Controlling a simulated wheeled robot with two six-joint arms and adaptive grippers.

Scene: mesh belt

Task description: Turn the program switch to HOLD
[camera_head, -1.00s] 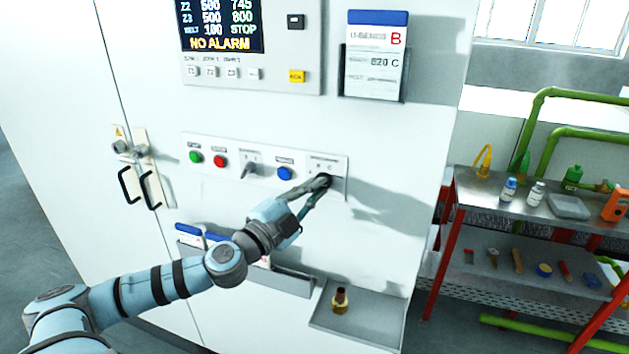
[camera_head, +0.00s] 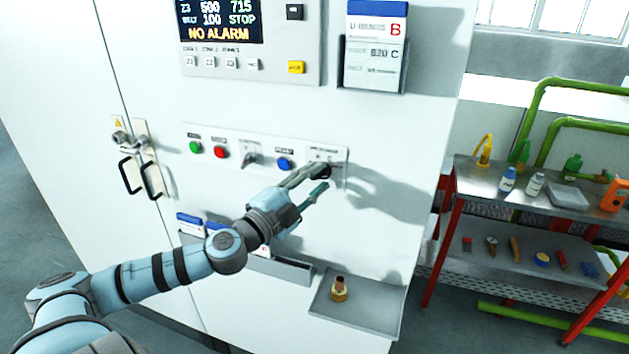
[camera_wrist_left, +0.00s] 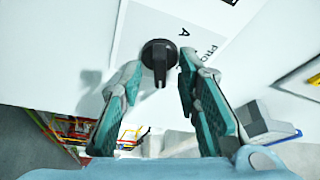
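The program switch (camera_head: 324,171) is a black rotary knob at the right end of the control strip on the white cabinet. In the left wrist view the knob (camera_wrist_left: 158,52) has a raised bar pointing down the picture. A letter A and part of a label show beside it; its other position marks are too small or hidden to read. My left gripper (camera_head: 321,178) is open at the switch. In the wrist view its fingertips (camera_wrist_left: 160,72) stand on either side of the knob with gaps, apart from it. My right gripper is not in view.
Green (camera_head: 195,147), red (camera_head: 219,152) and blue (camera_head: 284,163) buttons and another switch (camera_head: 250,159) share the strip. A display (camera_head: 222,22) above reads NO ALARM. A tray (camera_head: 375,312) with a brass-coloured fitting (camera_head: 339,289) juts out below. A tool shelf (camera_head: 480,172) stands right.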

